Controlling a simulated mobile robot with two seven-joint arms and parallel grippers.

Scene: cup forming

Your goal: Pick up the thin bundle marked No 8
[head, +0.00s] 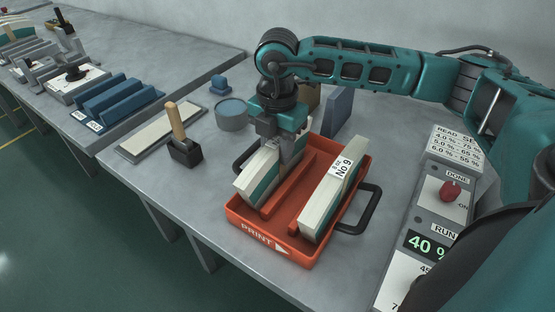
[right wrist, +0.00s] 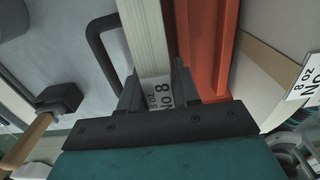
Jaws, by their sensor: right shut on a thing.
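My right gripper (head: 287,150) comes down over the left side of the orange tray (head: 270,243), marked PRINT. It is shut on a pale paper bundle (head: 257,178), which stands on edge. In the right wrist view the bundle (right wrist: 147,40) runs up from between the fingers (right wrist: 160,92), and a partly covered label there seems to read No 8. A second pale bundle (head: 325,205) leans in the right side of the tray; its label looks like No 9 in the head view. I cannot tell whether the held bundle touches the tray floor. My left gripper is not in view.
The tray has black side handles (head: 366,212). A control box (head: 428,215) showing 40 % stands to the right. A wooden-handled block (head: 184,148), a round grey tin (head: 232,115) and a flat pale board (head: 160,132) lie to the left. Grey-blue blocks (head: 338,110) stand behind the tray.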

